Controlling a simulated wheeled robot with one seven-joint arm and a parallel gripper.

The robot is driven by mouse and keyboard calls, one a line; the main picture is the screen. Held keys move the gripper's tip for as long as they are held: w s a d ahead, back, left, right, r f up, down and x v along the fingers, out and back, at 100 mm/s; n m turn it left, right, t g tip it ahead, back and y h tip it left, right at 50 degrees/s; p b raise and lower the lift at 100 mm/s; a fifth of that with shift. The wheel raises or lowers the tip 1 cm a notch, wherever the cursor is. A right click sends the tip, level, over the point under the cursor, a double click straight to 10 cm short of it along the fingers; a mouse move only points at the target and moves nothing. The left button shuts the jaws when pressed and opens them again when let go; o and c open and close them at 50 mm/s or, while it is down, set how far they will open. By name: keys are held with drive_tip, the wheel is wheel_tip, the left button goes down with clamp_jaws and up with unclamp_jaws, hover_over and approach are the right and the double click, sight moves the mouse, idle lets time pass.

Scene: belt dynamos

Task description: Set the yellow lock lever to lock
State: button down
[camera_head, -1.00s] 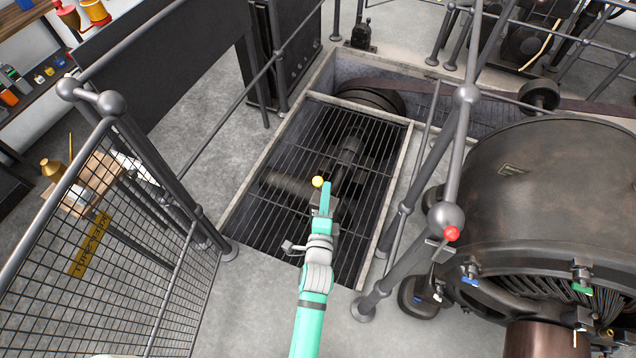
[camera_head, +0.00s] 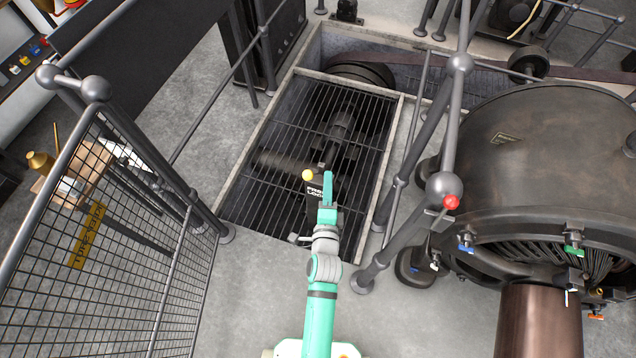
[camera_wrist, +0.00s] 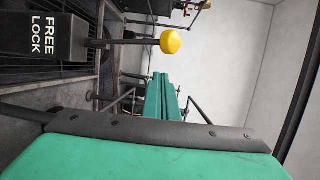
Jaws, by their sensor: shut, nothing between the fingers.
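The yellow lock lever shows as a round yellow knob (camera_head: 307,175), beside a dark box (camera_head: 315,196) lettered FREE and LOCK above the floor grating. In the wrist view the knob (camera_wrist: 174,41) sits on a dark stem that runs left towards the box (camera_wrist: 66,38). I cannot tell for sure which word the lever stands at. My gripper (camera_head: 328,176), with green fingers, is just right of the knob in the head view. In the wrist view the shut fingers (camera_wrist: 160,98) are below the knob, with a visible gap in the picture. They hold nothing.
A metal grating (camera_head: 255,200) covers a pit with machinery under it. A mesh gate (camera_head: 110,250) stands at the left. A grey railing with a red-tipped ball post (camera_head: 445,186) and a large dark dynamo (camera_head: 535,150) stand at the right. Bare concrete floor lies in front.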

drive_tip(key=s+f, duration=0.4)
drive_tip(key=s, duration=0.5)
drive_tip(key=shift+d, duration=0.4)
drive_tip(key=shift+d, duration=0.1)
drive_tip(key=s+r+n, duration=0.6)
drive_tip(key=s+n, duration=0.3)
drive_tip(key=s, duration=0.2)
drive_tip(key=s+r+n+g, duration=0.1)
drive_tip(key=s+r+n, duration=0.5)
drive_tip(key=s+n, duration=0.3)
drive_tip(key=s, duration=0.3)
drive_tip(key=shift+s+a+g, duration=0.2)
drive_tip(key=shift+a+g, duration=0.05)
drive_tip(key=shift+g, duration=0.05)
drive_tip(key=shift+s+d, duration=0.1)
drive_tip(key=shift+s, duration=0.05)
